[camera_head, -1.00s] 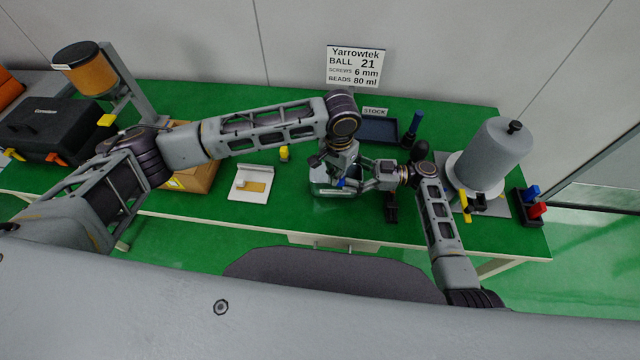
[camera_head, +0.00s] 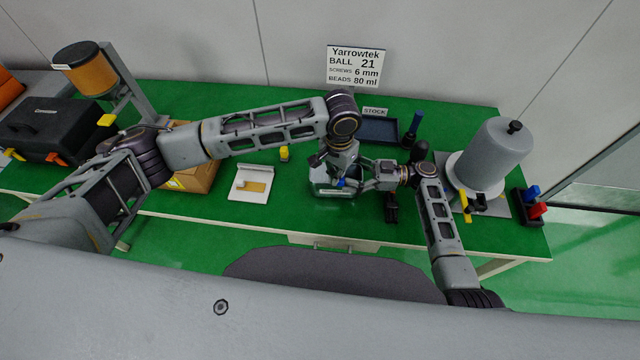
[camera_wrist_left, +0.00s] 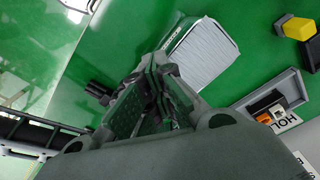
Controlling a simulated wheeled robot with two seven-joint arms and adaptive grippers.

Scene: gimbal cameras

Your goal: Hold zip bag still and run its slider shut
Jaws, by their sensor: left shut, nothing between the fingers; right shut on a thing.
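The zip bag (camera_head: 326,190) appears as a greyish, partly clear shape with a pale label strip near the table's front edge. A grey ribbed surface with a white edge, apparently part of the bag or its stand, shows in the left wrist view (camera_wrist_left: 205,55). My left gripper (camera_head: 342,177) points down at the bag's top; its fingers (camera_wrist_left: 150,98) are shut with nothing between them. My right gripper (camera_head: 364,184) reaches in from the right and is shut at the bag's right side, apparently on the bag. The slider cannot be made out; a small blue spot shows by the fingertips.
A white holder tray (camera_head: 246,194) and yellow block (camera_head: 284,153) stand left of the bag. A dark stock tray (camera_head: 378,130) lies behind. A black item (camera_head: 391,208) lies right of the bag. A large grey cylinder (camera_head: 492,155) stands farther right.

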